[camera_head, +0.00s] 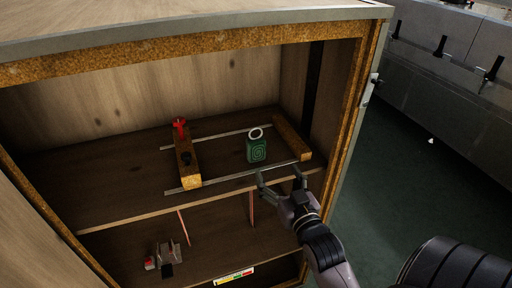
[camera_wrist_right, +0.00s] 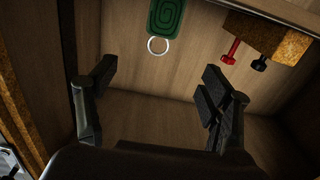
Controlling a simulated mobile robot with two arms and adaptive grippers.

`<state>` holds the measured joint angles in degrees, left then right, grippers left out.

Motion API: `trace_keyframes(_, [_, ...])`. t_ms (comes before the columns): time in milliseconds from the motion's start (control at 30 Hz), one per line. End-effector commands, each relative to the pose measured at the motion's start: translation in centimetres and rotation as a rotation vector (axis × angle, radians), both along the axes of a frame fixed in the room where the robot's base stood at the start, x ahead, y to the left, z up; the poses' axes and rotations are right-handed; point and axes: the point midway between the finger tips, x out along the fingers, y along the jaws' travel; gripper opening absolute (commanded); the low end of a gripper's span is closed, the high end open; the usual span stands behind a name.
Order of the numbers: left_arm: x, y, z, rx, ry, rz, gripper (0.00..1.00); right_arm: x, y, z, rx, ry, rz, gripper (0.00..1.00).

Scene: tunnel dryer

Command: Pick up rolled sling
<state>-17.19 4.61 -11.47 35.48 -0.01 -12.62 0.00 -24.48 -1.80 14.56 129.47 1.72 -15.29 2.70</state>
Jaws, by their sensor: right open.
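The rolled sling (camera_head: 257,151) is a green coil with a spiral face and a white ring on top. It stands on the upper shelf inside the wooden cabinet, between two wooden blocks. In the right wrist view the sling (camera_wrist_right: 166,17) is at the top edge, partly cut off, with its white ring (camera_wrist_right: 158,46) facing the jaws. My right gripper (camera_head: 281,176) is at the front edge of that shelf, just in front of the sling and slightly right of it. My left gripper is not in view.
A wooden block (camera_head: 188,164) with red and black knobs stands left of the sling, and another block (camera_head: 292,137) stands right. Metal rails (camera_head: 225,179) run between them. The cabinet's side wall (camera_head: 352,125) is close to my right arm. Small items (camera_head: 165,257) lie on the lower shelf.

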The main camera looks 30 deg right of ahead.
Motion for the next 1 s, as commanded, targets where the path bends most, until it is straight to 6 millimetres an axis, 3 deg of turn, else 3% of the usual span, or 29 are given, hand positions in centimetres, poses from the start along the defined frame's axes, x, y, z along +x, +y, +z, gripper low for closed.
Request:
trace_keyframes(167, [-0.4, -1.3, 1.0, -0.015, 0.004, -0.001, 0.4, 3.6, -0.8, 0.5, 0.0, -0.004, 0.0, 0.73])
trace_keyframes(433, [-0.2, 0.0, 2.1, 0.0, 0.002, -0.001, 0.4, 9.1, -2.2, 0.4, -0.001, -0.003, 0.001, 0.73])
trace_keyframes(767, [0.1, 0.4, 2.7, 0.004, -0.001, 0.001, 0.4, 11.8, -2.8, 0.2, 0.0, 0.0, 0.001, 0.73])
trace_keyframes(1000, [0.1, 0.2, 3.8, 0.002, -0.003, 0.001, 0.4, 15.1, -3.6, 0.2, 0.0, -0.001, 0.001, 0.73])
